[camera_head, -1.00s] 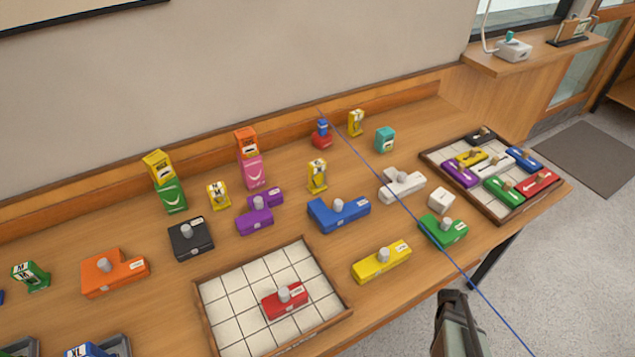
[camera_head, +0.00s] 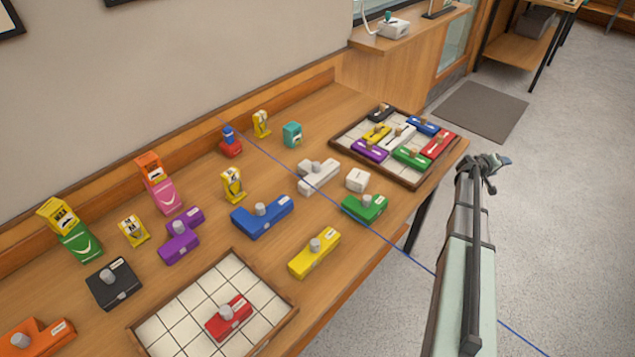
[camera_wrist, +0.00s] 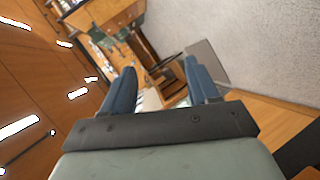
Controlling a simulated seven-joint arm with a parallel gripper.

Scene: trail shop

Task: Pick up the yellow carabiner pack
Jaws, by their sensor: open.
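Three small yellow packs stand on the wooden table in the head view: a front-left yellow pack (camera_head: 133,230), a middle yellow pack (camera_head: 233,184) and a back yellow pack (camera_head: 261,124). Their labels are too small to read, so I cannot tell which holds carabiners. My gripper (camera_head: 492,163) is beyond the table's right edge, over the floor, well apart from all of them. In the wrist view my gripper (camera_wrist: 162,85) has its two blue fingers spread, with nothing between them. I cannot pick out the yellow packs in the wrist view.
A framed tray of coloured blocks (camera_head: 340,140) lies at the table's right end. A tiled tray (camera_head: 165,335) holds a red block. A yellow knobbed block (camera_head: 314,253), a blue block (camera_head: 262,217) and several others lie between. A green box (camera_head: 80,243) stands left. Open floor lies right.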

